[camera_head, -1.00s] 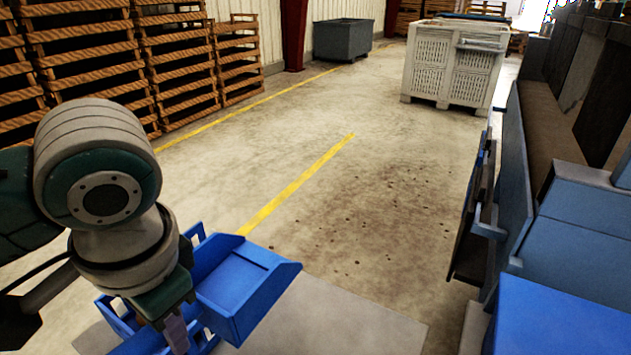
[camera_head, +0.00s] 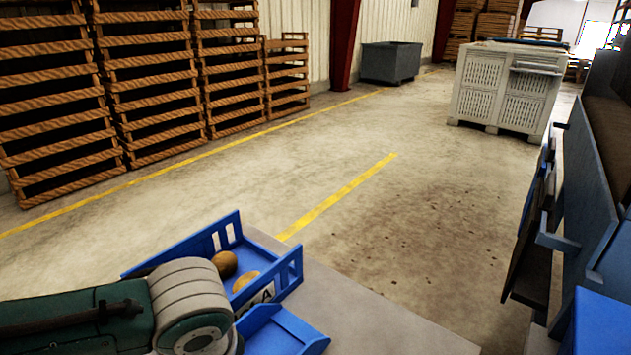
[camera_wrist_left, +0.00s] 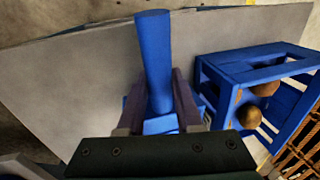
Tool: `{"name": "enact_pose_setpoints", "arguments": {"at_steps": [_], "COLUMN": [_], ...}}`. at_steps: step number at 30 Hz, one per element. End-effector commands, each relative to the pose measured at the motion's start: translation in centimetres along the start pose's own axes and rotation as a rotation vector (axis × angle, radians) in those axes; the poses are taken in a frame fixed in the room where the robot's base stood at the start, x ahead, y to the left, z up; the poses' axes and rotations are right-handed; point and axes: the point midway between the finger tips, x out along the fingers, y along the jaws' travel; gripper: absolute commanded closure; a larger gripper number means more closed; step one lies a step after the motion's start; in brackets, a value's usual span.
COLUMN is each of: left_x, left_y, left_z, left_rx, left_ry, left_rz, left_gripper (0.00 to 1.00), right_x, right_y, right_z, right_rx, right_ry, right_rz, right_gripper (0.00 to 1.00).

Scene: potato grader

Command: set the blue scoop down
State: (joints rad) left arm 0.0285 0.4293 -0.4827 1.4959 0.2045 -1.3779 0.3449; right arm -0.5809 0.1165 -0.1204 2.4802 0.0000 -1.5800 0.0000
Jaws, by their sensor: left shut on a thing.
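The blue scoop (camera_head: 285,335) shows at the bottom of the head view, partly hidden by my left arm. Its blue handle (camera_wrist_left: 153,45) stands out in the left wrist view. My left gripper (camera_wrist_left: 158,80) is shut on the handle, with a finger on each side. In the head view the fingers are hidden behind the arm. The scoop is over the grey tabletop (camera_head: 385,325), beside a blue crate (camera_head: 287,277); I cannot tell whether it touches the top. My right gripper is not in view.
The slatted crate holds potatoes (camera_head: 224,265) and also shows in the left wrist view (camera_wrist_left: 222,65). Bare grey surface lies right of the scoop in the head view. Blue machinery (camera_head: 600,320) stands at the right. Stacked wooden pallets (camera_head: 150,90) stand behind.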

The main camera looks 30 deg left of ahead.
Motion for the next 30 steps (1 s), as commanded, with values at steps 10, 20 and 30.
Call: {"name": "enact_pose_setpoints", "arguments": {"at_steps": [10,20,30], "left_x": [1.91,2.21,2.19], "left_y": [0.38,0.43,0.43], "left_z": [-0.07,0.0,0.01], "left_rx": [0.0,0.0,0.0], "left_ry": [0.003,0.001,0.001], "left_rz": [0.0,0.0,0.0], "left_gripper": [1.0,0.5,0.36], "right_x": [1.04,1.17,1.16], "right_y": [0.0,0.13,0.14], "right_z": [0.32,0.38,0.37], "right_rx": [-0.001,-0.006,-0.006], "right_ry": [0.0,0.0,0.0], "right_rz": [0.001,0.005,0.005], "right_gripper": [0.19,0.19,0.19]}}
